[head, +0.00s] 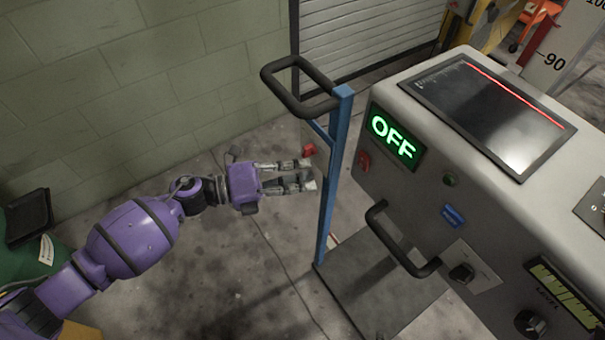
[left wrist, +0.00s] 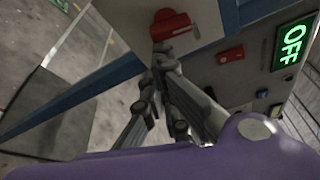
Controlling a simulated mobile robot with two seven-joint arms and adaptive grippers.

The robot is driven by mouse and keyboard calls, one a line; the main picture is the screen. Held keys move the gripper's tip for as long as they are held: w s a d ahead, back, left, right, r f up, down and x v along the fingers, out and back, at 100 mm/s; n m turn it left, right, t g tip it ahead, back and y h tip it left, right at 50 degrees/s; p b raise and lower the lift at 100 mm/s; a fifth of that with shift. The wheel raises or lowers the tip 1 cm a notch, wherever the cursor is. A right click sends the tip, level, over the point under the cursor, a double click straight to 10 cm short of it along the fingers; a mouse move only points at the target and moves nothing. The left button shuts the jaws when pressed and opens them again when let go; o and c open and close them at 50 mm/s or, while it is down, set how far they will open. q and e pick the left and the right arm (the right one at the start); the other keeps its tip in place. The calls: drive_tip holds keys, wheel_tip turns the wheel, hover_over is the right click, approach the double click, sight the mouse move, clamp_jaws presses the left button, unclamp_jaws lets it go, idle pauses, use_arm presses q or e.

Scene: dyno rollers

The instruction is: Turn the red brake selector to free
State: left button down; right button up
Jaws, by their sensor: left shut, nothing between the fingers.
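A red selector handle (head: 309,150) shows just beyond my left gripper (head: 307,175), beside the blue post (head: 333,165). In the left wrist view the red selector (left wrist: 171,24) sits on a pale plate (left wrist: 203,22), just past the tips of my left gripper (left wrist: 164,55). The fingers are shut and empty. Their tips look very close to the selector's lower edge; I cannot tell whether they touch it. The selector's position markings are not readable. My right gripper is not in view.
The grey console (head: 455,215) stands right of the post, with a lit green OFF sign (head: 394,137) and a smaller red part (head: 364,160), also in the left wrist view (left wrist: 230,56). A black handle (head: 300,88) tops the post. Open floor (head: 235,270) lies below the arm.

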use_arm(q)
drive_tip(key=shift+w+a+f+m+y, duration=0.15)
drive_tip(key=shift+w+m+y, duration=0.15)
drive_tip(key=shift+m, duration=0.45)
drive_tip(key=shift+w+a+f+m+y, duration=0.2)
drive_tip(key=shift+m+y, duration=0.15)
drive_tip(key=shift+m, duration=0.35)
drive_tip(key=shift+w+a+f+m+y, duration=0.15)
drive_tip(key=shift+w+m+y, duration=0.15)
drive_tip(key=shift+m, duration=0.45)
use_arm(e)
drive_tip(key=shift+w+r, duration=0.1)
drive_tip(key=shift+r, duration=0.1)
use_arm(q)
drive_tip(key=shift+f, duration=0.1)
